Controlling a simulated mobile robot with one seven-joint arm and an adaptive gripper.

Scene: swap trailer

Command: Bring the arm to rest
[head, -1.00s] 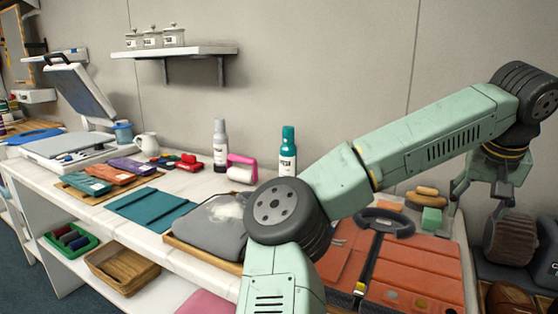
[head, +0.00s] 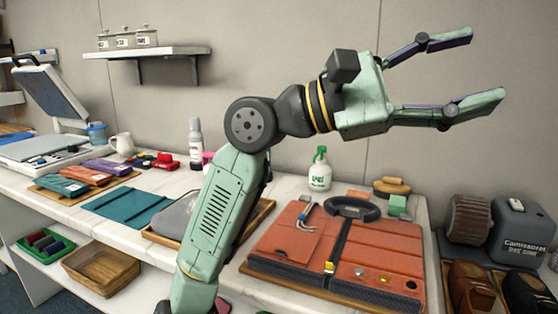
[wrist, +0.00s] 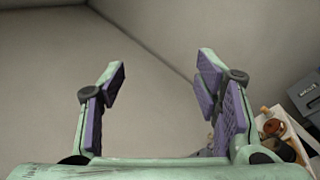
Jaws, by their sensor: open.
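My gripper (head: 470,75) is raised high above the right part of the counter and points to the right in the head view. Its two fingers are spread wide, with nothing between them. The wrist view shows the same open fingers (wrist: 163,95) with purple pads against the bare wall. My green arm rises from the bottom of the head view, bends at a dark round joint, and hides part of the counter behind it.
Below my gripper, an orange leather bag (head: 370,262) lies on the white counter. A green-topped spray bottle (head: 320,172) stands near the wall. A brush (head: 392,186) and a dark grey machine (head: 522,232) are on the right. A shelf (head: 150,51) with canisters hangs at upper left.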

